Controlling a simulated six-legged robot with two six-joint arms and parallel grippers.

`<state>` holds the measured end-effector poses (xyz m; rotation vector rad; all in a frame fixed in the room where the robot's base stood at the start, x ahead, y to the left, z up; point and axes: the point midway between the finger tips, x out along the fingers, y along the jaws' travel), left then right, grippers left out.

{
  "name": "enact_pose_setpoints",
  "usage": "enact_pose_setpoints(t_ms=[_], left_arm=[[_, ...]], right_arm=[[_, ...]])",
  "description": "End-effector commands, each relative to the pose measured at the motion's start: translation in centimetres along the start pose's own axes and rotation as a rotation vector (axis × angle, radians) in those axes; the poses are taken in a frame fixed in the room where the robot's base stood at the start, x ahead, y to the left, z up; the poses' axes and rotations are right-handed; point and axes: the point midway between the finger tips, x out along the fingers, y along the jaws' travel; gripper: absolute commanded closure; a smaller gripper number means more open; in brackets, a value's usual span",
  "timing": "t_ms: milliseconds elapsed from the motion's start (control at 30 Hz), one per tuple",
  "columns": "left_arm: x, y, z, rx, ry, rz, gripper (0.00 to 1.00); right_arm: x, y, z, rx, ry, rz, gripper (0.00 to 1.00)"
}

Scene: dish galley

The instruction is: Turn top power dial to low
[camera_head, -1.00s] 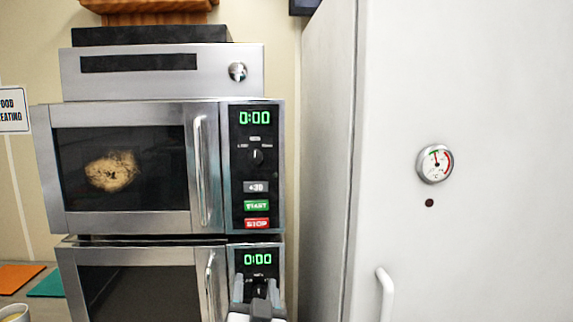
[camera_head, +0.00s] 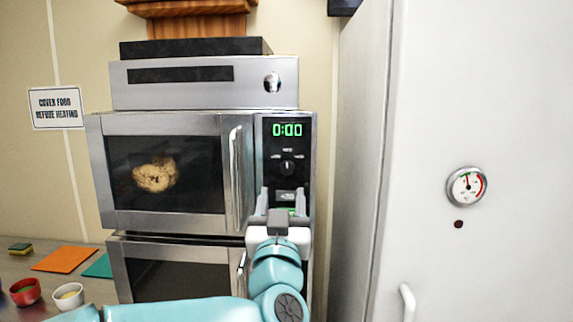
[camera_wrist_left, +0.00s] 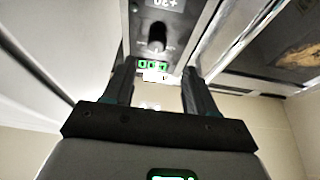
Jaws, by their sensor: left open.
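The top microwave (camera_head: 165,165) has a dark control panel at its right with a green 0:00 display. Its black power dial (camera_head: 288,167) sits below the display, with its pointer mark roughly upright. My left gripper (camera_head: 282,200) is open and empty in front of this panel, just below the dial in the head view. It hides the buttons there in part. In the left wrist view the dial (camera_wrist_left: 157,37) shows upside down, beyond and between the open fingers (camera_wrist_left: 160,75), apart from them. My right gripper is not in view.
A second microwave (camera_head: 170,280) stands directly below, its panel hidden by my arm. A steel unit with a knob (camera_head: 272,83) sits on top. A white fridge (camera_head: 450,100) with a gauge (camera_head: 467,186) stands at right. Bowls and orange and teal mats (camera_head: 64,259) lie on the left counter.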

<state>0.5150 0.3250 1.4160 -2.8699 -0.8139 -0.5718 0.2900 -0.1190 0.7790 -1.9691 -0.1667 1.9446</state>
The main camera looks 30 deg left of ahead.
Motion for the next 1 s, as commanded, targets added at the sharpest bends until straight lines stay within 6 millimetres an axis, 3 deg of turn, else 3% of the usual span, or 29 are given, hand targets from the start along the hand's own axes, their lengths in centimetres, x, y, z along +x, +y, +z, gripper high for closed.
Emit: enact_pose_setpoints(t_ms=[100,300,500,767,933,1000], left_arm=[[3.1,0.1,-0.3,0.003,-0.002,-0.001,0.43],[6.4,0.4,-0.3,0.001,-0.002,0.001,0.43],[7.7,0.4,-0.1,0.000,-0.001,0.003,0.43],[7.7,0.4,0.1,0.000,-0.001,0.003,0.43],[7.7,0.4,0.0,0.000,-0.001,0.003,0.97],[7.7,0.4,0.0,0.000,-0.001,0.002,0.97]], right_arm=[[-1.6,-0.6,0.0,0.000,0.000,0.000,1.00],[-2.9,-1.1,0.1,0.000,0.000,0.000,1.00],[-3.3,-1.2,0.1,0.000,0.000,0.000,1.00],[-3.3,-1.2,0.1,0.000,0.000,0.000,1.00],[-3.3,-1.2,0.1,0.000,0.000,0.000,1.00],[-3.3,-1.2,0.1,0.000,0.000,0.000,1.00]])
